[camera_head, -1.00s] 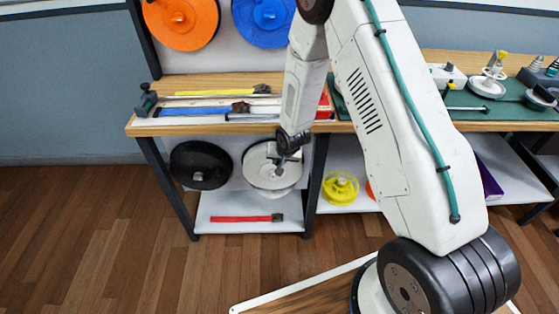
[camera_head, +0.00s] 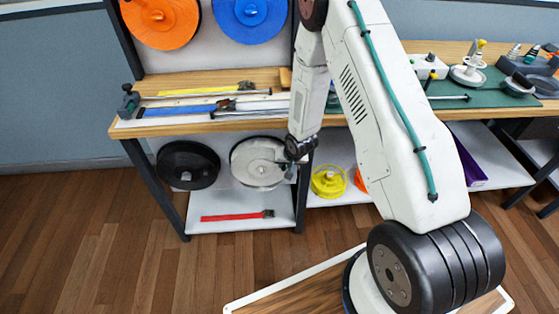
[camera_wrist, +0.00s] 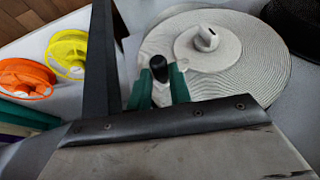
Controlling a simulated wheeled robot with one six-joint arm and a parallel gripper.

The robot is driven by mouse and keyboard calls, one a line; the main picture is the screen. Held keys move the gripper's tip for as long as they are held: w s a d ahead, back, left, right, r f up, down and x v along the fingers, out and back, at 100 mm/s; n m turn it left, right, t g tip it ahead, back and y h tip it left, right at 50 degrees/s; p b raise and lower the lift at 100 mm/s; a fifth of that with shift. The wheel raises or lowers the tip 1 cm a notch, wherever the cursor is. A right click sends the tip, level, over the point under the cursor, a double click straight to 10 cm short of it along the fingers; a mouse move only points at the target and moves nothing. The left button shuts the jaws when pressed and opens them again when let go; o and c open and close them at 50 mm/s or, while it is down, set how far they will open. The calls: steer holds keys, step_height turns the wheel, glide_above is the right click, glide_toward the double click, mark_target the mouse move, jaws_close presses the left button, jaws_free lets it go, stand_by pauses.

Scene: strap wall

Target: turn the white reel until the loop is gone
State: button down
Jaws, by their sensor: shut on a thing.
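The white reel (camera_head: 258,162) hangs upright under the left bench, right of a black reel. In the wrist view the white reel (camera_wrist: 240,62) shows a ribbed strap winding and a raised white hub knob (camera_wrist: 207,39). My gripper (camera_head: 290,172) is at the reel's right side in the head view. In the wrist view its green fingers (camera_wrist: 160,92) are shut on a black knob (camera_wrist: 158,66) near the reel's edge, away from the hub. My gripper hides part of the rim, and I cannot make out a strap loop.
A black reel (camera_head: 188,165) hangs to the left. A dark bench post (camera_wrist: 101,60) stands close beside my gripper. A yellow reel (camera_head: 328,181) and an orange reel (camera_wrist: 27,78) sit on the shelf beyond. A red strap (camera_head: 236,216) lies on the shelf below.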

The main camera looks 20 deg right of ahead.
steer(key=shift+s+d+f, duration=0.2)
steer(key=shift+d+f, duration=0.2)
steer(key=shift+f, duration=0.3)
steer(key=shift+s+d+f, duration=0.15)
steer(key=shift+d+f, duration=0.25)
steer(key=shift+f, duration=0.3)
steer(key=shift+s+d+f, duration=0.2)
steer(key=shift+d+f, duration=0.2)
steer(key=shift+f, duration=0.3)
steer(key=c, duration=1.3)
jaws_free()
steer(key=shift+d, duration=0.1)
steer(key=shift+w+a+r, duration=0.1)
steer(key=shift+a, duration=0.15)
steer(key=v, duration=0.7)
steer(key=shift+r, duration=0.3)
